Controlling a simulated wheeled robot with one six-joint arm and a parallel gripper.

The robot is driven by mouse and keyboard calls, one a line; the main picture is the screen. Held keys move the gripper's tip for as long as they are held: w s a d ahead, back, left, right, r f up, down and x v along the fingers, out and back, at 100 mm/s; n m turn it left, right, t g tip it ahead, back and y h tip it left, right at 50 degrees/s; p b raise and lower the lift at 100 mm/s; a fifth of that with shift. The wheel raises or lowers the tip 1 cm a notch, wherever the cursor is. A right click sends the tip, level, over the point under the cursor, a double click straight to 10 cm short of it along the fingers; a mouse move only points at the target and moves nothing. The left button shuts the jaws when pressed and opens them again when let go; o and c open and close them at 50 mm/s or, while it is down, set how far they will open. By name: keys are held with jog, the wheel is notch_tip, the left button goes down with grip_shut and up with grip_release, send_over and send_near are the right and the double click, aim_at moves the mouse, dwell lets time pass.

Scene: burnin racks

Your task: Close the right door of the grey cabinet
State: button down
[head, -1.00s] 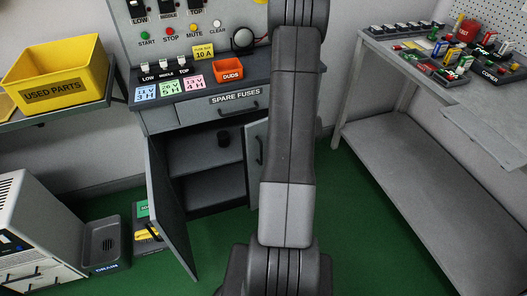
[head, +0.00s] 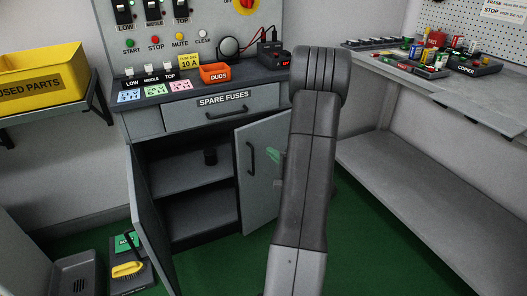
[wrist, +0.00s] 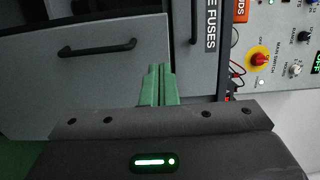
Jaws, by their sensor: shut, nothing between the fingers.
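The grey cabinet (head: 140,128) stands ahead under the fuse bench. Its right door (head: 262,190) is partly open, with a black bar handle (head: 250,158) near its free left edge. The door also shows in the wrist view (wrist: 60,85), with its handle (wrist: 97,47). The left door (head: 148,215) stands wide open, so the shelves show. My gripper (head: 273,154) has green fingers, partly hidden by my arm, in front of the right door's outer face. In the wrist view the fingers (wrist: 158,85) are shut together and empty. I cannot tell whether they touch the door.
The SPARE FUSES drawer (head: 222,109) above the doors is shut. A yellow used-parts bin (head: 40,75) sits at left. A grey table (head: 400,190) stands at right. Boxes lie at lower left; green floor is open at right.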

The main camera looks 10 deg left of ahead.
aim_at(246, 132)
jog(key=b+x, duration=0.2)
jog(key=x, duration=1)
jog(key=shift+w+a+f, duration=0.1)
jog(key=shift+f, duration=0.05)
jog(key=shift+w+a, duration=0.3)
jog(key=shift+w, duration=0.05)
